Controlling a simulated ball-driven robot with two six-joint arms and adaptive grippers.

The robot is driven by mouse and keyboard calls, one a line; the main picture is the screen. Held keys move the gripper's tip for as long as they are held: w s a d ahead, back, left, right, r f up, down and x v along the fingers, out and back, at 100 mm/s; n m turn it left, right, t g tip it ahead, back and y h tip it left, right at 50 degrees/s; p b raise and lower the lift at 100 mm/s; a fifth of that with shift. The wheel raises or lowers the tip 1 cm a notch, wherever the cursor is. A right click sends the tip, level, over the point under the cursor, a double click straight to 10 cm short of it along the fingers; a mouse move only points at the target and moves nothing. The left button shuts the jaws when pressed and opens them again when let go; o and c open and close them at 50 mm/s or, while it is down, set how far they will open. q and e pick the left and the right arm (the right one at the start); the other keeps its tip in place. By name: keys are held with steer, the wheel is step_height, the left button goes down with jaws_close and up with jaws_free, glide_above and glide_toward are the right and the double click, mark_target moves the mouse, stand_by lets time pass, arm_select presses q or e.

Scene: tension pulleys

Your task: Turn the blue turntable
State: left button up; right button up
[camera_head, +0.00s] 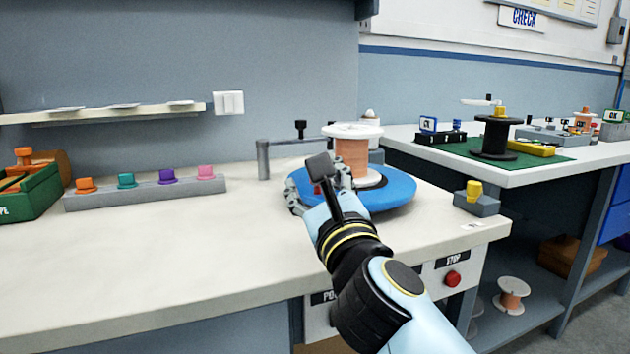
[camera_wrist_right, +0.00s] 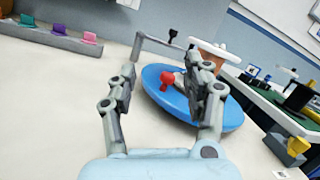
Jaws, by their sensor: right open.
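The blue turntable (camera_head: 395,192) is a round disc on the white bench, with a white spool wound with copper wire (camera_head: 352,152) standing on it. My right gripper (camera_head: 318,192) is at the turntable's near left edge. In the right wrist view the turntable (camera_wrist_right: 225,117) lies ahead, and a red knob (camera_wrist_right: 166,80) stands on its near part. The open fingers of my right gripper (camera_wrist_right: 162,88) are on either side of the knob, with visible space around it; I cannot tell whether they touch the disc. My left gripper is not in view.
A grey bracket arm (camera_head: 264,158) stands behind the turntable. A grey block with a yellow knob (camera_head: 474,197) sits to the right. A rack of coloured pegs (camera_head: 147,190) and a green box (camera_head: 30,190) are left. The front left bench is clear.

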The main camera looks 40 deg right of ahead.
steer(key=d+f+m+g, duration=0.1)
steer(key=m, duration=0.1)
steer(key=f+m+g+h, duration=0.1)
steer(key=m, duration=0.1)
steer(key=w+d+f+m+g, duration=0.1)
steer(key=f+m, duration=0.1)
steer(key=shift+d+h, duration=0.3)
steer(key=shift+h, duration=0.1)
steer(key=b+x, duration=0.1)
steer(key=x, duration=0.9)
steer(key=shift+w+d+f, duration=0.1)
steer(key=shift+d, duration=0.15)
jaws_close()
